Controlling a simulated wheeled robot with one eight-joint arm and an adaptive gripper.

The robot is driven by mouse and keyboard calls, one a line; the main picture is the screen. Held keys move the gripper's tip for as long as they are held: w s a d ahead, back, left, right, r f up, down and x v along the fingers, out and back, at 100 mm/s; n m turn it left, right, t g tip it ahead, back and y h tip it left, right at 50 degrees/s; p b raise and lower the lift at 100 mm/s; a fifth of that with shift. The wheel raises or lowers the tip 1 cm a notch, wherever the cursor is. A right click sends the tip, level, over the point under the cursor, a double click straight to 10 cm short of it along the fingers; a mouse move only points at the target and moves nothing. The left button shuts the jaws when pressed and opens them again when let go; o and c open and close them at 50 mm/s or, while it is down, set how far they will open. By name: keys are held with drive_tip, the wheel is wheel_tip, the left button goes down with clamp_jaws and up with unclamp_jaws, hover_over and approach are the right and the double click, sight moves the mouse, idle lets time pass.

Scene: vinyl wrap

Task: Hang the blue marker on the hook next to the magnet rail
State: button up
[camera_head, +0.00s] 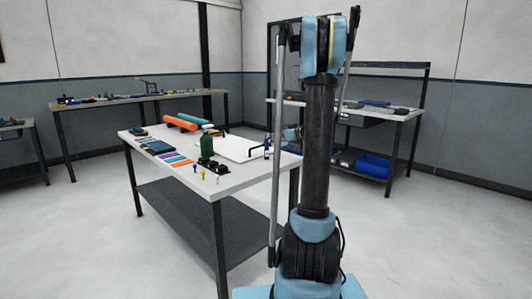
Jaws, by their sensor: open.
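My arm rises through the middle of the picture and hides part of the workbench behind it. I cannot make out my gripper. A small upright blue thing (266,146) stands near the right end of the white-topped workbench (235,182), beside my arm. It is too small to tell whether it is the blue marker. A thin black bent rod (226,127) stands near the white panel on the bench. I cannot tell whether it is the hook, and I cannot pick out the magnet rail.
A green bottle (207,142), orange and teal rolls (181,123), small coloured cards (174,159) and yellow-topped pins (203,174) share the bench. A second bench (390,112) with a blue bin (373,166) below stands behind right. Floor at left is clear.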

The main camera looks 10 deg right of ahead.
sight(267, 147)
drive_tip(key=shift+x, duration=2.85)
drive_tip(key=shift+s+a+f, duration=0.1)
drive_tip(key=shift+s, duration=0.05)
clamp_jaws()
